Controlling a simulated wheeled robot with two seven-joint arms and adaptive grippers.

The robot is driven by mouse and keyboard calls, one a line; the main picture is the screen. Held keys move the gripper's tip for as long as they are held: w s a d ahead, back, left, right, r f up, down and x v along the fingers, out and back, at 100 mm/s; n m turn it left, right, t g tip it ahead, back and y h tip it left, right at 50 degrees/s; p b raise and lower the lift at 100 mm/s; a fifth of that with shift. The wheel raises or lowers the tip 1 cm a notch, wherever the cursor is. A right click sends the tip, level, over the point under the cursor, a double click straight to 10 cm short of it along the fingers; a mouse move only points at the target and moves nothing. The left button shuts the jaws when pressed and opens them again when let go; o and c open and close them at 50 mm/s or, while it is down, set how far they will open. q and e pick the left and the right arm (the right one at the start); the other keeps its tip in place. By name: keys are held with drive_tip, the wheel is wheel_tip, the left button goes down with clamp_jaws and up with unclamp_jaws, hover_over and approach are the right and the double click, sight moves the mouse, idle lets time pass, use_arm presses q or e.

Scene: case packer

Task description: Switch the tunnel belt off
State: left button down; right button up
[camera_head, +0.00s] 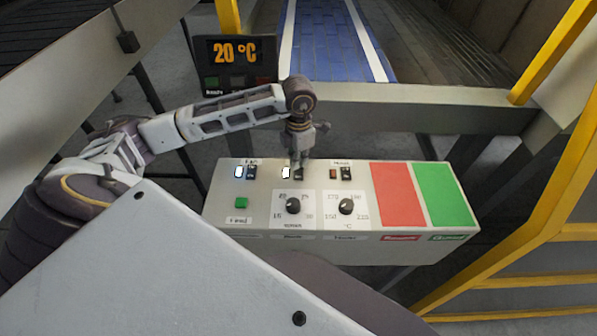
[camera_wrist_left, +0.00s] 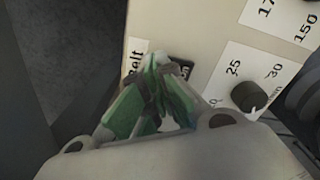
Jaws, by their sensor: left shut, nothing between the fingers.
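The control box (camera_head: 270,210) carries a row of switches along its top. The belt switch (camera_wrist_left: 182,66) is a black rocker beside the label "Belt" (camera_wrist_left: 137,66) in the left wrist view. In the head view this middle switch (camera_head: 299,174) is partly covered by my left gripper (camera_head: 297,162), and a lit white lamp (camera_head: 286,173) is left of it. My left gripper is shut and empty, pointing down at the switch. In the left wrist view its green-padded fingertips (camera_wrist_left: 160,62) overlap the switch; I cannot tell whether they touch. My right gripper is out of view.
Another switch (camera_head: 252,172) with a lit lamp is to the left, and one (camera_head: 347,174) to the right. Two dials (camera_head: 293,205), a green button (camera_head: 241,203) and large red (camera_head: 398,195) and green (camera_head: 444,195) panels share the box. A display (camera_head: 235,52) reads 20 °C behind.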

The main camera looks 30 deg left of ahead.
use_arm(q)
drive_tip(key=shift+f, duration=0.3)
drive_tip(key=shift+f+b, duration=0.45)
drive_tip(key=shift+b, duration=0.2)
idle(0.6)
drive_tip(key=shift+r, duration=0.1)
drive_tip(key=shift+r+p, duration=0.65)
drive_tip(key=shift+r, duration=0.45)
drive_tip(key=shift+r+p, duration=1.1)
drive_tip(key=shift+r, duration=1.25)
drive_tip(key=shift+f, duration=0.1)
